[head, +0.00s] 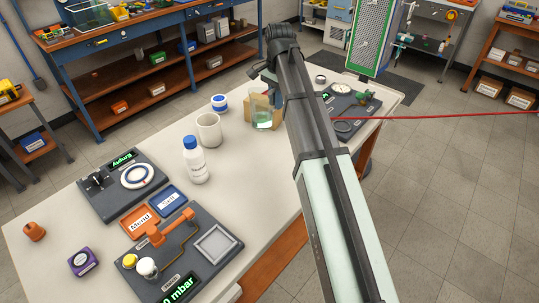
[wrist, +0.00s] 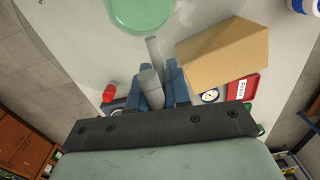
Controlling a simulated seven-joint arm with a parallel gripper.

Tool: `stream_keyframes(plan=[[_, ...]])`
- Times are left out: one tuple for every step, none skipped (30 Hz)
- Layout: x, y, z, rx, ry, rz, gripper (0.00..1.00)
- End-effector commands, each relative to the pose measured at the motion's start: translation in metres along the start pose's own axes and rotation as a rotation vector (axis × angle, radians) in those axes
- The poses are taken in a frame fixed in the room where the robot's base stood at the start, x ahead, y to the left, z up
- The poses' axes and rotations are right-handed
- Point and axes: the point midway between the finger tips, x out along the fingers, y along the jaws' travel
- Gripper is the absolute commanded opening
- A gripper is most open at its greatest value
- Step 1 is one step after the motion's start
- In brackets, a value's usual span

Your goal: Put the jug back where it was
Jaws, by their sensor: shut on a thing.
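The jug (head: 262,118) is a clear vessel with pale green liquid, near the far side of the white table, just left of my arm. In the wrist view the jug (wrist: 141,12) shows from above as a green round at the top edge, with a grey handle running down from it. My gripper (wrist: 152,88) has blue fingers shut on that handle. I cannot tell whether the jug's base touches the table.
A tan block (wrist: 222,55) stands close beside the handle. A white mug (head: 209,130), a blue-and-white tub (head: 219,103) and a blue-capped bottle (head: 195,162) stand left of the jug. Dark device panels (head: 122,184) lie at the left front; another panel (head: 349,103) lies right of my arm.

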Motion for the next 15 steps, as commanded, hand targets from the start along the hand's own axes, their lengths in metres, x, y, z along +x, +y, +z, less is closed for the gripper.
stream_keyframes(plan=[[0.000,0.016,0.003,0.005,0.001,-0.002,0.00],[0.000,0.021,0.004,0.006,0.001,-0.002,0.00],[-0.001,0.027,0.004,0.008,0.000,-0.002,0.00],[-0.001,0.030,0.005,0.008,0.000,-0.002,0.00],[-0.001,0.034,0.005,0.009,0.000,-0.002,0.00],[-0.001,0.037,0.005,0.010,0.000,-0.002,0.00],[-0.001,0.038,0.005,0.011,0.000,-0.002,0.00],[0.000,0.040,0.005,0.011,0.000,-0.002,0.00],[0.001,0.041,0.005,0.011,-0.001,-0.001,0.00],[0.003,0.041,0.005,0.012,-0.001,-0.001,0.00],[0.005,0.042,0.005,0.012,-0.001,-0.001,0.00],[0.009,0.042,0.005,0.012,-0.001,-0.001,0.00],[0.012,0.042,0.005,0.012,-0.001,-0.001,0.00],[0.016,0.042,0.005,0.012,-0.002,0.000,0.00],[0.021,0.042,0.005,0.012,-0.002,0.000,0.00]])
